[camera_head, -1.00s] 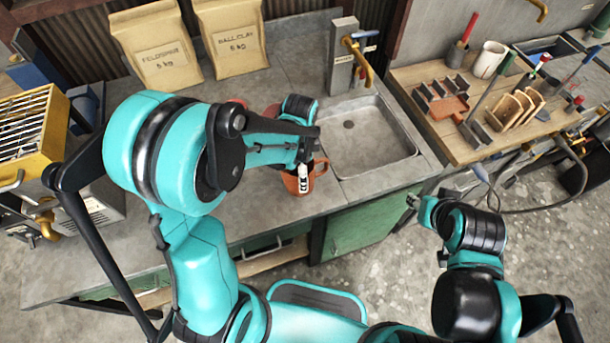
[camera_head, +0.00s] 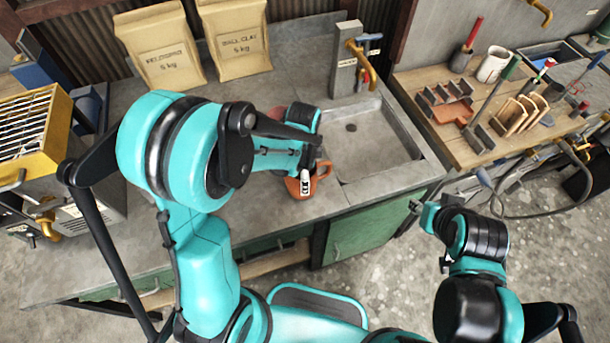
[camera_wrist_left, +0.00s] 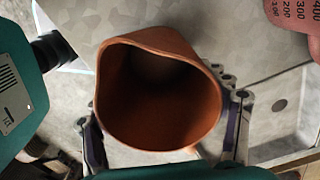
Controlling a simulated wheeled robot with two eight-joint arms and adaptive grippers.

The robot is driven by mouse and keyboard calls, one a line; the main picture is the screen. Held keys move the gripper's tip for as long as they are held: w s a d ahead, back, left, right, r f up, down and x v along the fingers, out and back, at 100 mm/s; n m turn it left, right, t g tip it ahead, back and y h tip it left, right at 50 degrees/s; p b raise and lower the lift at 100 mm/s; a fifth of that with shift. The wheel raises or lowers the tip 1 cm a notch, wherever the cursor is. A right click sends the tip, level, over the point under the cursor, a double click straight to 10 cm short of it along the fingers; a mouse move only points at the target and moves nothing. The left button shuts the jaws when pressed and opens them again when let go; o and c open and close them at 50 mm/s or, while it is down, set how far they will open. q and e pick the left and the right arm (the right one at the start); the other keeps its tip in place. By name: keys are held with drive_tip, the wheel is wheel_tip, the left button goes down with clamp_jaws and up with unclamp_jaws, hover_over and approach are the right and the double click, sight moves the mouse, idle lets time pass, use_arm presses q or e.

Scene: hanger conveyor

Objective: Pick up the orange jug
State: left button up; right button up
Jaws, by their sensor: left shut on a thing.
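The orange jug (camera_head: 293,188) stands at the counter's front, left of the sink, partly hidden by my left arm. Its handle shows on the right side. In the left wrist view I look down into the open, empty-looking orange jug (camera_wrist_left: 160,112), with its lip at the upper left. My left gripper (camera_head: 306,180) is shut on the jug, with a finger on each side of it in the wrist view. I cannot tell whether its base touches the counter. My right gripper (camera_head: 418,207) is over the floor in front of the cabinet, away from the jug; its fingers are too small to read.
The sink (camera_head: 370,145) with a brass tap (camera_head: 364,72) is right of the jug. Two paper bags (camera_head: 160,48) stand at the back. A reddish object (camera_head: 277,113) is mostly hidden behind my left arm. A wooden bench (camera_head: 450,130) with tools is at right.

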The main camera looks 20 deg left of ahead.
use_arm(q)
drive_tip(key=s+d+r+p, duration=0.1)
drive_tip(key=d+r+p, duration=0.3)
drive_tip(key=d+r, duration=0.6)
drive_tip(key=shift+s+d+r, duration=0.3)
drive_tip(key=shift+d+r, duration=0.05)
drive_tip(key=shift+d, duration=0.5)
